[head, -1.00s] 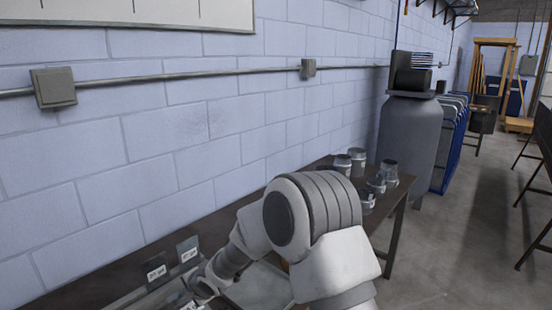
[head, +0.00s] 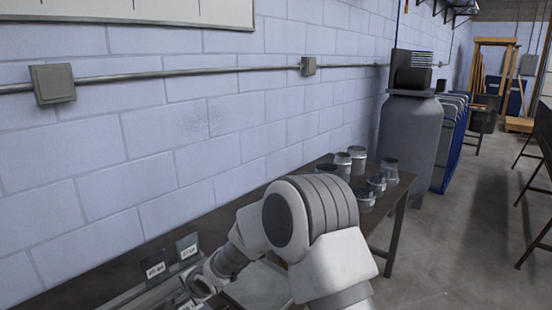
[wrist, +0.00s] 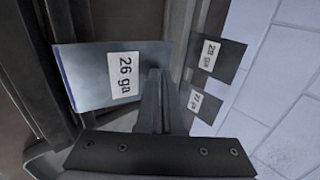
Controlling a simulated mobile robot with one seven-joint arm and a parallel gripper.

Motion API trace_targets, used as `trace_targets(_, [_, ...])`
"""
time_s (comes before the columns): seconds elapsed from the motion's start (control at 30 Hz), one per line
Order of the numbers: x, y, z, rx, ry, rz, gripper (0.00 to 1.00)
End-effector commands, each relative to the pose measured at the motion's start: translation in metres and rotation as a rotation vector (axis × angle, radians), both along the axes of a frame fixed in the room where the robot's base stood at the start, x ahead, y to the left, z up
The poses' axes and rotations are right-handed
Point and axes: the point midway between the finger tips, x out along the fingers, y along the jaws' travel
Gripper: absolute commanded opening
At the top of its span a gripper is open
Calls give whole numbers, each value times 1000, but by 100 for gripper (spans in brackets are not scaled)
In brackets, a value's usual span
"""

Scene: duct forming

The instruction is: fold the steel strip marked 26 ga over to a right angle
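The steel strip marked 26 ga (wrist: 92,72) fills the upper left of the wrist view, a flat grey plate with a white label. It shows no clear fold there. My gripper (wrist: 156,74) has its narrow fingers close together, overlapping the strip's right part in that view. I see nothing pinched between them, and I cannot tell whether they touch the strip. In the head view my gripper (head: 200,287) is low over the bench, and my arm hides much of the area. I cannot make out the 26 ga strip clearly there.
Two other labelled plates stand near the wall, a farther one (head: 188,245) and a nearer one (head: 154,267). Several metal duct pieces (head: 358,160) stand on the bench's far end. A grey tank (head: 410,135) stands beyond it. The block wall (head: 160,150) borders the bench.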

Motion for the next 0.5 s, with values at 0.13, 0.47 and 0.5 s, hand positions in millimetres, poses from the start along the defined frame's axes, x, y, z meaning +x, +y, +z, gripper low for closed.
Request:
trace_targets(0.13, [1, 2, -7, 2, 0, 1, 0])
trace_targets(0.47, [5, 5, -19, 0, 1, 1, 0])
trace_targets(0.5, [5, 5, -18, 0, 1, 1, 0])
